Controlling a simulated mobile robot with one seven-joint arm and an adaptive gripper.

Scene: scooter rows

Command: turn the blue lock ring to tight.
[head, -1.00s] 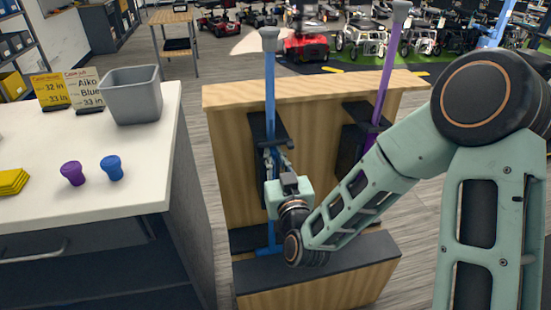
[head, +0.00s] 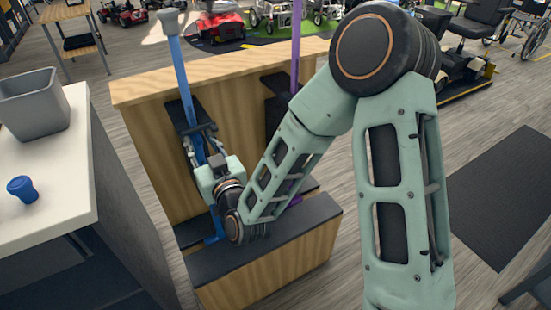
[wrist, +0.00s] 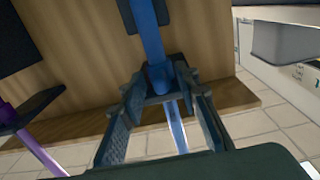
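A blue pole (head: 180,70) with a grey top stands upright in a dark holder on a wooden stand. In the wrist view, the pole (wrist: 151,35) runs down to a wider blue collar (wrist: 160,79), which looks like the lock ring; whether it is tight cannot be told. My gripper (wrist: 160,88) has its two dark fingers apart, one on each side of the collar and pole. Contact with the collar cannot be made out. In the head view, my gripper (head: 205,148) is at the pole's holder, and my own wrist partly hides the lower pole.
A purple pole (head: 296,40) stands in the same wooden stand (head: 150,135) to the right. A white counter (head: 60,200) at left holds a grey bin (head: 38,110) and a blue knob-like piece (head: 22,188). Scooters stand behind; floor at right is open, with a dark mat (head: 500,195).

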